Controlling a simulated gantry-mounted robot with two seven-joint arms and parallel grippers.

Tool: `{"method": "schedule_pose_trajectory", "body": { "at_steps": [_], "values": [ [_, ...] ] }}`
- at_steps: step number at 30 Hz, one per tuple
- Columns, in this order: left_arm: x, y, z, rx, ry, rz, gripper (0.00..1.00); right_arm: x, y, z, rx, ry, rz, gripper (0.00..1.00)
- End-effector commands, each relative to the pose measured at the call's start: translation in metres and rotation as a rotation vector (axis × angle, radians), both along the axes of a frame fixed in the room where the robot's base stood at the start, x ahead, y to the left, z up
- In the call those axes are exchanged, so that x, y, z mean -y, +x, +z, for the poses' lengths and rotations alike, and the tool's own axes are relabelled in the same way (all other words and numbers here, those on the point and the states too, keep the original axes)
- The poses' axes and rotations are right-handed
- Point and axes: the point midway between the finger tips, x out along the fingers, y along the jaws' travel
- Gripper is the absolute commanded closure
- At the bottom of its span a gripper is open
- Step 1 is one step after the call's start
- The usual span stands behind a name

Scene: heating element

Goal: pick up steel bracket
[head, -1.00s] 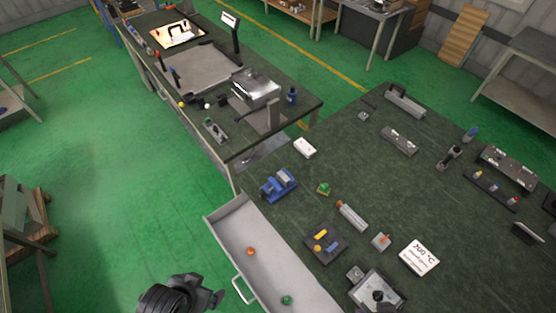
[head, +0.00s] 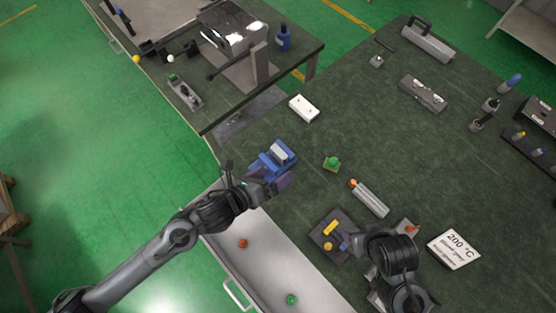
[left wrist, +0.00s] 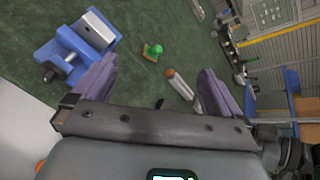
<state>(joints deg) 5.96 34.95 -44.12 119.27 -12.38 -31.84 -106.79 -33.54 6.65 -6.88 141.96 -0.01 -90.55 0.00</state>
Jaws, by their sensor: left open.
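A blue vise (head: 268,163) stands at the near-left edge of the green table, with a light grey metal block (head: 280,153) at its top. A grey metal bracket-like part (head: 424,93) lies farther back; I cannot tell which piece is the steel bracket. My left gripper (head: 266,182) is at the vise's near side. In the left wrist view its purple fingers (left wrist: 155,88) are wide apart and empty, with the vise beyond the left finger.
A green-topped part (head: 332,163), a silver cylinder (head: 370,199) and a dark fixture with yellow pieces (head: 326,241) lie right of the vise. An open drawer (head: 270,262) is below the table edge. A white box (head: 304,108) stands behind. The table's middle is clear.

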Motion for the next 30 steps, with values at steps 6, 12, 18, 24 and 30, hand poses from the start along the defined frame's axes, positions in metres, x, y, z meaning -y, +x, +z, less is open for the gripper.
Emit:
{"method": "schedule_pose_trajectory", "body": {
  "at_steps": [6,12,18,24,30],
  "values": [
    [-0.028,0.038,-0.079,0.276,0.268,-0.247,0.0,0.001,0.0,-0.08,0.001,-0.003,0.002,0.37],
    [-0.055,0.063,-0.102,0.387,0.4,-0.332,0.0,0.001,0.002,-0.108,0.005,-0.006,0.004,0.37],
    [-0.06,0.077,-0.111,0.42,0.444,-0.357,0.0,0.001,0.002,-0.114,0.007,-0.006,0.004,0.37],
    [-0.041,0.093,-0.123,0.422,0.445,-0.358,0.0,0.001,0.002,-0.112,0.009,-0.005,0.004,0.37],
    [-0.03,0.103,-0.132,0.422,0.446,-0.358,0.0,0.001,0.003,-0.112,0.01,-0.005,0.004,0.37]
  ]
}}
